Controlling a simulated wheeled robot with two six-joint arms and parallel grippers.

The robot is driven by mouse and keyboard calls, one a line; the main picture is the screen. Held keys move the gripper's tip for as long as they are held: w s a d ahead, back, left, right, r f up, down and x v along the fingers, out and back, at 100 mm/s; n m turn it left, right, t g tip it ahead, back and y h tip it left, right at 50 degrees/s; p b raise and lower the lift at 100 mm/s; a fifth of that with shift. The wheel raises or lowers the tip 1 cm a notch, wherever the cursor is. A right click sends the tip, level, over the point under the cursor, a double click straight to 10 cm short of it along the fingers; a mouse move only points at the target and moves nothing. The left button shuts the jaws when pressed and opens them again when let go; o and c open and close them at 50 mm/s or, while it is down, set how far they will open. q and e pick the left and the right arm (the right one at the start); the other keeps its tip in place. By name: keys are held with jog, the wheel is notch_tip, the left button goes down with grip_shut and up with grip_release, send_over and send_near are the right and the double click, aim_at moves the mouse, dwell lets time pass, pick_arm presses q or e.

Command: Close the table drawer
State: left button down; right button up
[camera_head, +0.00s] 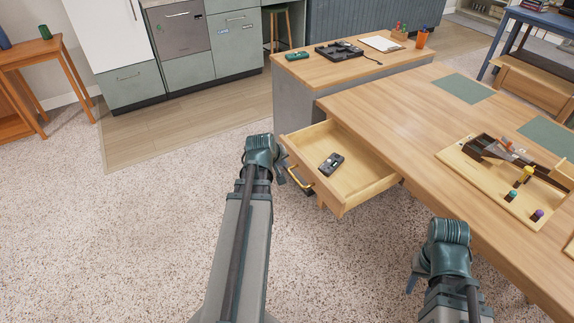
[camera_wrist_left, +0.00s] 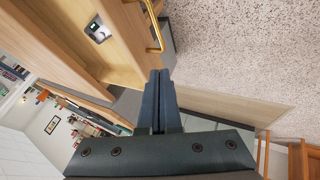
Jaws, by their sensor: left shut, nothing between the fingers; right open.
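The wooden table drawer (camera_head: 345,190) is pulled well out of the table (camera_head: 400,115) at its left end. A small dark device (camera_head: 331,163) lies inside it; it also shows in the left wrist view (camera_wrist_left: 98,31). The drawer front carries a brass handle (camera_head: 300,177), also visible in the left wrist view (camera_wrist_left: 155,28). My left gripper (camera_head: 297,176) is shut and empty, close to the handle and drawer front; I cannot tell whether it touches. Its closed fingers (camera_wrist_left: 158,82) show in the wrist view. My right gripper (camera_head: 412,280) is open and empty, below the table's front edge.
A wooden tray (camera_head: 465,167) with tools and small bottles sits on the tabletop, near green mats (camera_head: 463,88). A grey cabinet with a wooden top (camera_head: 335,65) stands behind the drawer. The speckled floor (camera_head: 130,230) at left is clear.

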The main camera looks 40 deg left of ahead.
pick_arm(q)
jog(key=b, duration=0.7)
send_near(290, 170)
jog(key=x, duration=0.5)
jog(key=shift+w+d+r+p, duration=0.15)
jog(key=shift+w+d, duration=0.1)
jog(key=shift+w, duration=0.35)
jog(key=shift+w+d+r+p, duration=0.1)
jog(key=shift+w+d, duration=0.2)
jog(key=shift+w, duration=0.35)
jog(key=shift+w+d+r+p, duration=0.15)
jog(key=shift+w+d, duration=0.1)
jog(key=shift+w, duration=0.35)
jog(key=shift+f, duration=0.1)
jog(key=w+d, duration=0.3)
jog(key=w, duration=0.4)
jog(key=w+d, duration=0.3)
jog(key=w, duration=0.4)
jog(key=w+d, duration=0.2)
jog(key=w, duration=0.5)
jog(key=shift+w+d, duration=0.15)
jog(key=shift+d, duration=0.25)
